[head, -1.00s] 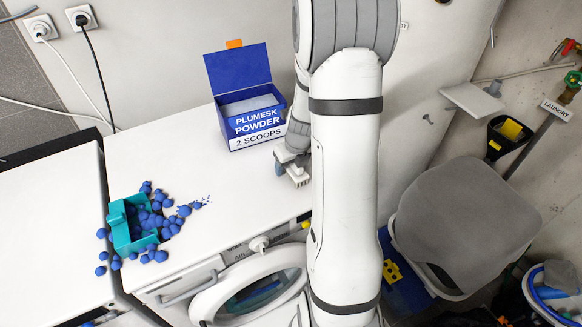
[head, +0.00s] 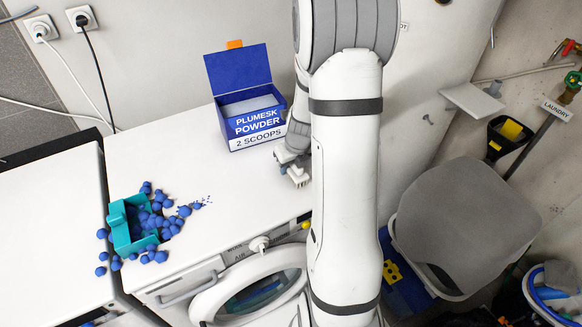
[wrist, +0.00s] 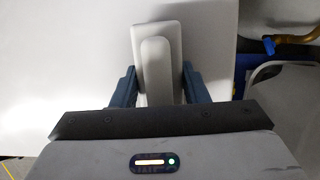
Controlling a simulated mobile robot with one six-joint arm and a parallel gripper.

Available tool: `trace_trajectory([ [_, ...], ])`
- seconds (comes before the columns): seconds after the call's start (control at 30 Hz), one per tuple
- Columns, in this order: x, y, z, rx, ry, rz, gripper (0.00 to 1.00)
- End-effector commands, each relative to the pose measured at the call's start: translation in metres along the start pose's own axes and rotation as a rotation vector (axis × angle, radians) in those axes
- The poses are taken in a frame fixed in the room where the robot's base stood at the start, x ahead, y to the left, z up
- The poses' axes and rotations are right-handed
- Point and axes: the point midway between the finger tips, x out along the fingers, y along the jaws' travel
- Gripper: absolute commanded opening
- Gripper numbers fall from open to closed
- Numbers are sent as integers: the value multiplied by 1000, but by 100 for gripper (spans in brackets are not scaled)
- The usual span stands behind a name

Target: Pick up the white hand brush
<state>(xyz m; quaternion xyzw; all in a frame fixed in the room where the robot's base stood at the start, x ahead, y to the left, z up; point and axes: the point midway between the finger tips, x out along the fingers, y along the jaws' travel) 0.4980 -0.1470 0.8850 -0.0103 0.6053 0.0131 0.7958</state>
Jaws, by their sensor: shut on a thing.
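The white hand brush (wrist: 157,35) shows in the wrist view as a pale, long body with a narrower raised handle. It lies between the two blue-grey fingers of my gripper (wrist: 159,72), which is shut on it. In the head view my gripper (head: 287,161) is low over the right part of the white machine top, partly behind my arm. A small white part of the brush (head: 299,177) shows at the fingers there. Whether the brush touches the top is hard to tell.
A blue powder box (head: 252,128) stands open just left of my gripper. A tipped teal container (head: 121,236) with spilled blue balls (head: 163,212) lies at the left. The machine's round door (head: 250,295) hangs open in front. The middle of the white top (head: 235,185) is clear.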

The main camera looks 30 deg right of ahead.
Motion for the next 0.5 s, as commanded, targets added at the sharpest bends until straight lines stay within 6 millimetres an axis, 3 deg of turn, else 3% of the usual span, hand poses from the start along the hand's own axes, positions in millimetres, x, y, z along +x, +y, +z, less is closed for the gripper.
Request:
trace_trajectory([
  [0.17,-4,0,2,0,-2,0,13],
  [0.5,-72,0,21,-1,-6,-1,13],
])
